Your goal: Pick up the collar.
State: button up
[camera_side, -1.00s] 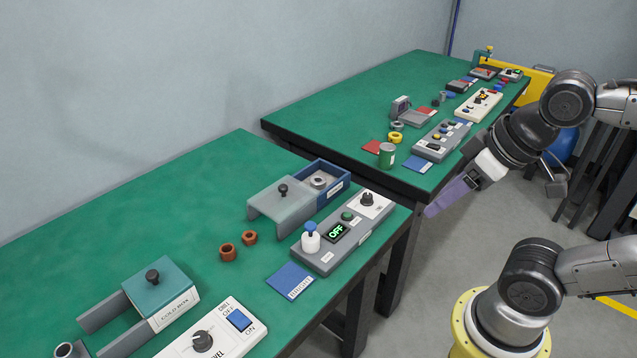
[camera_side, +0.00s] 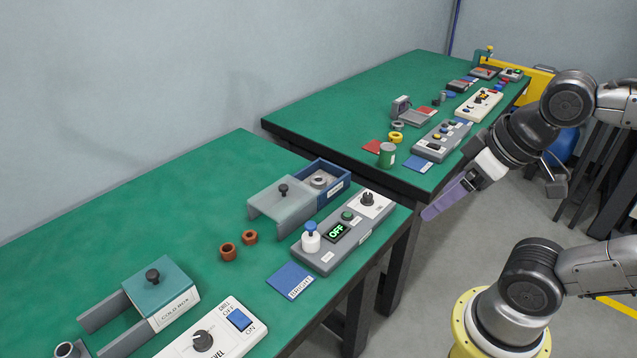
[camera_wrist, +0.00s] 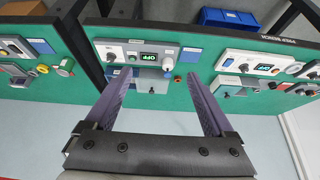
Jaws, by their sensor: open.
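Two small brown rings, a larger one (camera_side: 228,252) and a smaller one (camera_side: 249,237), stand on the near green table. A grey ring-shaped piece (camera_side: 320,181) sits in the blue open box beside a grey cover. I cannot tell which of these is the collar. My gripper (camera_side: 430,212) is off the table's right edge, near the gap between the tables, well apart from all of them. In the wrist view my gripper (camera_wrist: 158,76) is open, with nothing between its purple fingers. A small brownish piece (camera_wrist: 178,79) shows near the right fingertip there.
A grey control panel (camera_side: 330,262) with an OFF display lies along the near table's right edge. A blue card (camera_side: 290,281), a teal-lidded cold box (camera_side: 160,290) and a white switch panel (camera_side: 215,330) are nearer.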

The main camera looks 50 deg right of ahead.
jog(key=w+d+r+m, duration=0.1)
jog(key=w+r+m, duration=0.5)
jog(key=w+r, duration=0.55)
jog(key=m+g, duration=0.6)
jog(key=m, duration=0.1)
send_over(319, 176)
jog(key=a, duration=0.1)
jog(key=f, duration=2.9)
jog(key=shift+s+a, duration=0.2)
jog(key=shift+s+f, duration=0.15)
jog(key=shift+f, duration=1.4)
jog(key=shift+s+f, duration=0.1)
jog(key=shift+f, duration=1.45)
grip_shut()
